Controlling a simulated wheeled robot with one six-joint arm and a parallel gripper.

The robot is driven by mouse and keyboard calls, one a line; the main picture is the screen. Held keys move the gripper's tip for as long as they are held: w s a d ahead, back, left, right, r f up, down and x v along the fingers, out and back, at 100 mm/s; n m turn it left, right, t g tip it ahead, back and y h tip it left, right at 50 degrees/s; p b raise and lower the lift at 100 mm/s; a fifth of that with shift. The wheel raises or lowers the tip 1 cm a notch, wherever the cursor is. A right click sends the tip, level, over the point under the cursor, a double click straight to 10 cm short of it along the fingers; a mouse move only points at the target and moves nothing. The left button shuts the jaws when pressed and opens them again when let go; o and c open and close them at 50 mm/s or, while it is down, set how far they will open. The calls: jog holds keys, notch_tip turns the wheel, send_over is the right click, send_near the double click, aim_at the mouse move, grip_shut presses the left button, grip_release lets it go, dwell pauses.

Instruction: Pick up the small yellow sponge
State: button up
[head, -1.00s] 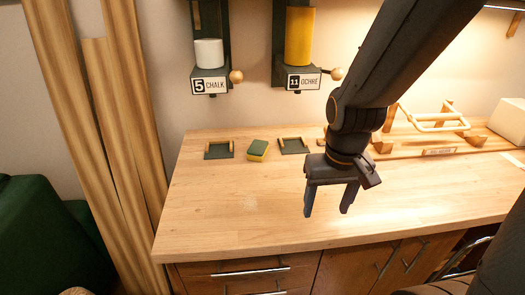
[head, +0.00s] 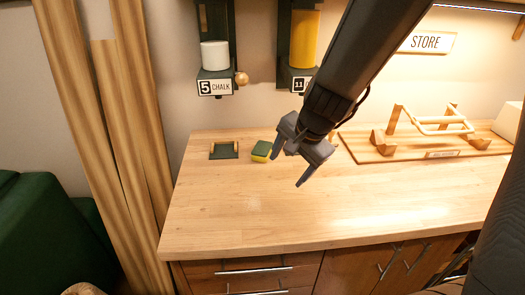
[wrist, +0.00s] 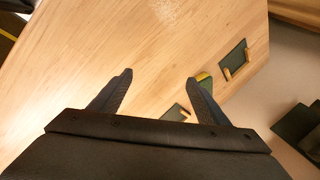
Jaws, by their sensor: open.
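The small yellow sponge (head: 262,151) with a dark green top lies on the wooden table near the back wall, left of my gripper in the head view. My gripper (head: 287,171) is open and empty, tilted, above the table and just right of the sponge. In the wrist view my open gripper (wrist: 158,76) points over bare wood. There the sponge (wrist: 204,78) shows beside the right finger, outside the jaws and partly hidden by that finger.
A dark holder (head: 224,151) with wooden posts sits left of the sponge. Chalk (head: 215,83) and ochre (head: 302,80) dispensers hang above on the wall. A wooden rack (head: 430,143) stands at the right. The table (head: 250,205) is clear in front.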

jog(key=w+a+r+m+t, duration=0.2)
jog(key=w+a+r+m, duration=0.1)
jog(key=w+m, duration=0.55)
jog(key=m+h, duration=0.3)
jog(key=m, duration=1.7)
send_near(262, 148)
jog(key=shift+g, duration=0.3)
jog(key=shift+w+p+x, duration=0.25)
jog(key=shift+p+x, duration=0.1)
jog(key=shift+x, duration=3.95)
jog(key=shift+r, duration=0.15)
jog(key=c, duration=1.1)
jog(key=shift+c, duration=0.7)
